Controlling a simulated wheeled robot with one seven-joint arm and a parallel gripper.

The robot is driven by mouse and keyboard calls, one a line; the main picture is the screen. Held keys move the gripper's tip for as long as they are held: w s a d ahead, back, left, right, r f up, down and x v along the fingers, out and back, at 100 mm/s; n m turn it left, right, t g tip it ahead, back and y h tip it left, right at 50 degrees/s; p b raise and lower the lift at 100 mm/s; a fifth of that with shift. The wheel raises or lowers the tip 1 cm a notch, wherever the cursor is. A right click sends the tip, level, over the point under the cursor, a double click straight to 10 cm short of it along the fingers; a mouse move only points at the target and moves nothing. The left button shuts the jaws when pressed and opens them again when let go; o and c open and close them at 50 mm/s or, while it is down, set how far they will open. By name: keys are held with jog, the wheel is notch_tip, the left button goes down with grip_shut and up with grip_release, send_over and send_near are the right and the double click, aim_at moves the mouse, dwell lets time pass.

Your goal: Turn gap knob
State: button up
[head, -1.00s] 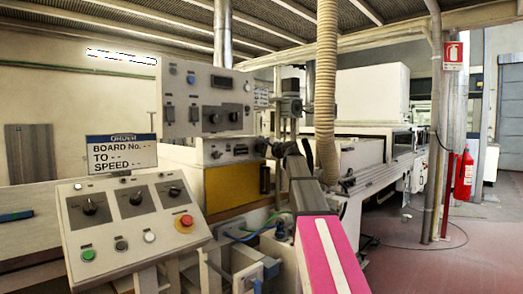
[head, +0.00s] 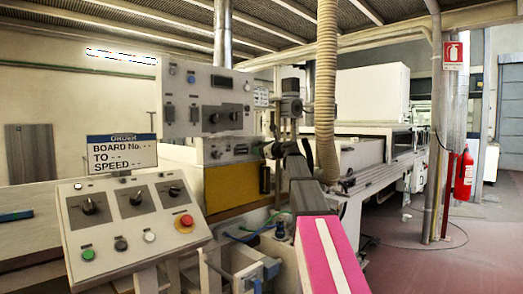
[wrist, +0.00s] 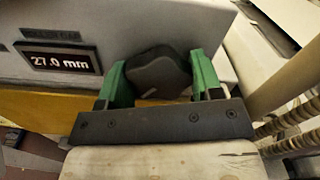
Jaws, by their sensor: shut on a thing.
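The gap knob (wrist: 158,73) is a dark, rounded knob with a pale mark low on its face, on the side of a grey machine housing in the wrist view. My gripper (wrist: 160,80) has a green finger on each side of it and is shut on it. In the head view my gripper (head: 268,150) reaches the right end of the grey control box (head: 225,149), and the knob is hidden or too small to make out there.
A sloped control panel (head: 135,225) with dials and a red button (head: 185,221) stands front left. An order sign (head: 122,153) is above it. A ribbed hose (head: 327,90) hangs near my arm.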

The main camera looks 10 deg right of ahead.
jog(key=shift+f+m, duration=0.1)
jog(key=shift+m, duration=1.1)
jog(key=shift+s, duration=0.1)
jog(key=o, duration=0.9)
jog(key=shift+d, duration=0.1)
jog(key=v, duration=1)
jog(key=shift+s+d, duration=0.15)
jog(key=shift+s, duration=0.15)
